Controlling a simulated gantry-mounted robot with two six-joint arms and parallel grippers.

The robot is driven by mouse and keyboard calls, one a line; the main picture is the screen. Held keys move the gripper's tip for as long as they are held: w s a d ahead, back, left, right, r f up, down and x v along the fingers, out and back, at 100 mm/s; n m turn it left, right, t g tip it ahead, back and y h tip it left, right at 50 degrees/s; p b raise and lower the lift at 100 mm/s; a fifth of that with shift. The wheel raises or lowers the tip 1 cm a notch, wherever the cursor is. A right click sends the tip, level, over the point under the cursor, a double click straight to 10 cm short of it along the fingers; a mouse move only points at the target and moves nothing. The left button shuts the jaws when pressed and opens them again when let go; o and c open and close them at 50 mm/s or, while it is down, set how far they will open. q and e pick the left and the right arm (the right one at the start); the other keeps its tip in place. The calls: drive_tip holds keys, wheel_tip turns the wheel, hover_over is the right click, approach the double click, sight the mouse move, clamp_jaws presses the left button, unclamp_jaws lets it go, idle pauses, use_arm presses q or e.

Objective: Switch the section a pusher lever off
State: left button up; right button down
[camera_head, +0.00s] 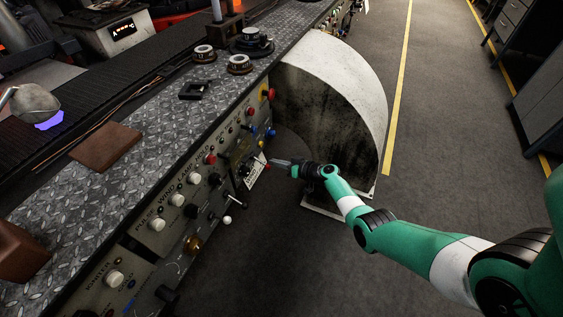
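A control panel (176,200) with knobs, buttons and small levers runs along the side of the metal-topped bench. A lever with a white ball end (227,219) sticks out lower on the panel. The lettering near the gripper is too small to read, so I cannot tell which lever is the section a pusher. My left gripper is not in view.
A large curved metal guard (340,95) stands just behind my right gripper. Round dials (239,64) and a brown plate (106,146) lie on the bench top (110,195). The dark floor (450,110) to the right is mostly clear, with dark cabinets (545,90) beyond.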

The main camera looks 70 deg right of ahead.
drive_tip(key=shift+a+f, duration=0.1)
drive_tip(key=shift+f, duration=0.85)
drive_tip(key=shift+w, duration=0.1)
wheel_tip(320, 180, up, 4)
drive_tip(key=d+p, duration=0.1)
drive_tip(key=d, duration=0.1)
drive_tip(key=s+f+p, duration=0.1)
drive_tip(key=s+f, duration=0.1)
drive_tip(key=s, duration=0.7)
drive_tip(key=shift+a+f, duration=0.4)
drive_tip(key=shift+a, duration=0.05)
